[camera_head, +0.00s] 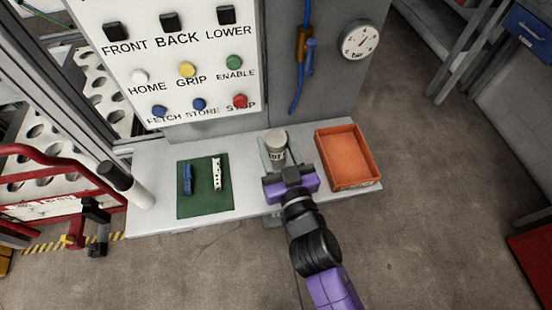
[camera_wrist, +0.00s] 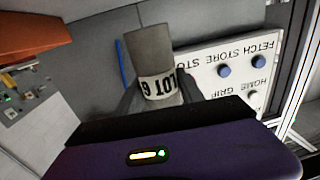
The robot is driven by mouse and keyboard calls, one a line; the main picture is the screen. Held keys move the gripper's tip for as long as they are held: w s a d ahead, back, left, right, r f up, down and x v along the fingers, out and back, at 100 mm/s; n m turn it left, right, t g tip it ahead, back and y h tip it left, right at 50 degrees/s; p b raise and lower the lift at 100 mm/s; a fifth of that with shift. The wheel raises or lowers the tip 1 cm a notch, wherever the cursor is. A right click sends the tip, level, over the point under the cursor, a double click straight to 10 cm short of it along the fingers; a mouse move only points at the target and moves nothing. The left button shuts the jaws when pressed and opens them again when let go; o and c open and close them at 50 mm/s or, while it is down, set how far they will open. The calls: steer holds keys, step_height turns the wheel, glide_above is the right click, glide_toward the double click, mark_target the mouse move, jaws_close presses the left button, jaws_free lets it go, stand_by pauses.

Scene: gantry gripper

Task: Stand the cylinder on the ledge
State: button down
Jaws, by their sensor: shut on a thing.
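The cylinder (camera_head: 276,146) is grey with a white label band bearing black digits. It stands roughly upright between the fingers of my gripper (camera_head: 274,156), over the ledge (camera_head: 244,155), a pale shelf below the control panel. My gripper is shut on the cylinder.
An orange tray (camera_head: 374,183) is on the ledge just right of the cylinder. A green mat (camera_head: 203,206) with a blue item (camera_head: 187,180) and a white item (camera_head: 217,175) lies left. The button panel (camera_head: 160,100) rises behind. Bare ledge shows between mat and gripper.

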mark_target(279, 165)
steer(key=shift+f+b, duration=1.35)
steer(key=shift+f, duration=1.05)
steer(key=shift+f, duration=0.1)
steer(key=shift+f, duration=0.15)
steer(key=c, duration=0.7)
jaws_free()
steer(key=b+v, duration=0.2)
steer(key=v, duration=0.8)
steer(key=shift+s+d+b, duration=0.1)
steer(key=shift+s+b, duration=0.2)
steer(key=shift+s+d, duration=0.25)
steer(key=shift+s, duration=0.4)
